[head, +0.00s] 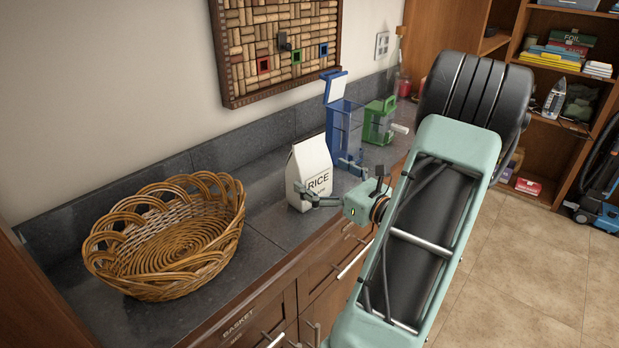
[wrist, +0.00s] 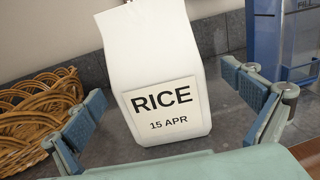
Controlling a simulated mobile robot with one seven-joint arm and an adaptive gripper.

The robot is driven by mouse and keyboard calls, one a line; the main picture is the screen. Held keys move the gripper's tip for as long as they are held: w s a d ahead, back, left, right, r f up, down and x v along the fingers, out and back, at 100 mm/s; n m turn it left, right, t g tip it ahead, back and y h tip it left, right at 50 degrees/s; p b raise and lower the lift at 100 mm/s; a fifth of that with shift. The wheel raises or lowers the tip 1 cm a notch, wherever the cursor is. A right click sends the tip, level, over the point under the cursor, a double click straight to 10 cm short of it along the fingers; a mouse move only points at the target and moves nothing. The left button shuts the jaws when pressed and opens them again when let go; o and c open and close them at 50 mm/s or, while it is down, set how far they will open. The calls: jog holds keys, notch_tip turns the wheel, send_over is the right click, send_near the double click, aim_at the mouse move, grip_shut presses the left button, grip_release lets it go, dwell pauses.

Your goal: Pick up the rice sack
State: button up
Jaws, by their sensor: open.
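The rice sack (head: 308,170) is a white upright bag on the dark counter, with a label reading RICE. In the wrist view the sack (wrist: 155,60) fills the middle, and its label also reads 15 APR. My gripper (head: 328,190) is at the front of the sack, at its lower half. In the wrist view my gripper (wrist: 165,115) is open, with one finger to the left of the sack and the other to its right. Gaps show between both fingers and the sack. The sack's back is hidden.
A wicker basket (head: 170,240) stands left of the sack on the counter (head: 265,215). A blue clear container (head: 343,135) stands close behind and right of the sack, with a green one (head: 380,120) beyond it. A corkboard (head: 275,45) hangs on the wall above.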

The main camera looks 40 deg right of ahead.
jog(key=w, duration=0.3)
jog(key=shift+w+a, duration=0.15)
jog(key=shift+w, duration=0.2)
jog(key=c, duration=1.5)
jog(key=shift+r, duration=0.1)
jog(key=shift+c, duration=0.6)
jog(key=shift+r, duration=0.1)
